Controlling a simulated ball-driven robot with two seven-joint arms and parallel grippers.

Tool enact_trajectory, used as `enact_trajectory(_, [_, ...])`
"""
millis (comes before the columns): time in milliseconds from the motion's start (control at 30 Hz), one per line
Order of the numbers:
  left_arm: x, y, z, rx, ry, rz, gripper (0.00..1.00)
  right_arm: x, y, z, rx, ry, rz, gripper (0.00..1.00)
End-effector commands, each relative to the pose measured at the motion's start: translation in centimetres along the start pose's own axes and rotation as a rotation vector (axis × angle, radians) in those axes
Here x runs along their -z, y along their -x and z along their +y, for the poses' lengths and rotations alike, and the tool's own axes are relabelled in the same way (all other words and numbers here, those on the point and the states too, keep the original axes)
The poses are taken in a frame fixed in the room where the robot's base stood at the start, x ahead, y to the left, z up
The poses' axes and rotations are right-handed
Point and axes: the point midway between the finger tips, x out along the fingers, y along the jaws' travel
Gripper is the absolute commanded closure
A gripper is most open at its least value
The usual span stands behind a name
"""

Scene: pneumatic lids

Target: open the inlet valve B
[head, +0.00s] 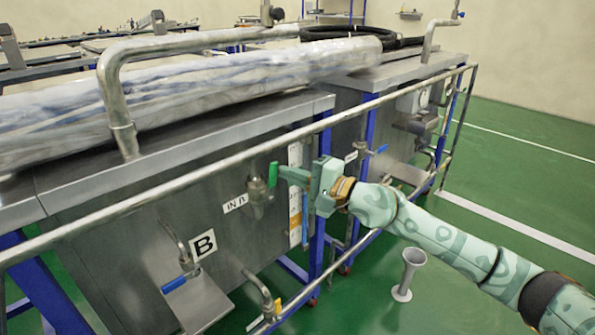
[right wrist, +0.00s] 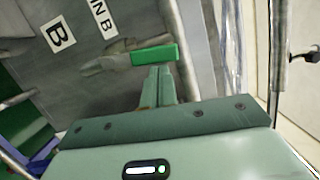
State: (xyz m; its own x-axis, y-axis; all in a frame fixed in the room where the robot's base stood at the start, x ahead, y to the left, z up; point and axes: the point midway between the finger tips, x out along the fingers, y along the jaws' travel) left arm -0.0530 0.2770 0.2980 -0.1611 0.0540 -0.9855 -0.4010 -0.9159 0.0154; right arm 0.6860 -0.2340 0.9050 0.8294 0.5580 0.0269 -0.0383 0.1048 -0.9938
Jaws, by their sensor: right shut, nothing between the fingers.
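The inlet valve B is a metal fitting on the tank's front wall with a short green handle (head: 273,174), just right of the "IN B" label (head: 235,203). In the right wrist view the green handle (right wrist: 155,55) lies across the picture, just beyond my fingertips. My right gripper (head: 284,172) is shut and empty, its fingertips at or very near the handle. I cannot tell whether they touch it. The closed fingers also show in the right wrist view (right wrist: 158,74). My left gripper is not in view.
A metal rail (head: 215,166) runs along the tank front near my right arm. Below sit a blue-handled valve (head: 174,284) and the "B" sign (head: 203,245). A plastic-wrapped roll (head: 240,72) lies on top. A grey stand (head: 407,275) is on the green floor, which is open at right.

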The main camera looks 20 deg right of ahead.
Motion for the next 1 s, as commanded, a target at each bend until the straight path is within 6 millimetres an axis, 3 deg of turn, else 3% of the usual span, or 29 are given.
enact_trajectory(33, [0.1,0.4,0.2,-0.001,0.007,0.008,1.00,-0.3,0.0,-0.7,-0.003,0.029,-0.001,1.00])
enact_trajectory(400, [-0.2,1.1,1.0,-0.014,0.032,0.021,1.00,-0.9,-0.2,-0.5,-0.036,0.146,0.000,1.00])
enact_trajectory(1000, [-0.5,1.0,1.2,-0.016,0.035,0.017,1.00,-0.9,-0.2,-0.3,-0.040,0.157,0.000,1.00])
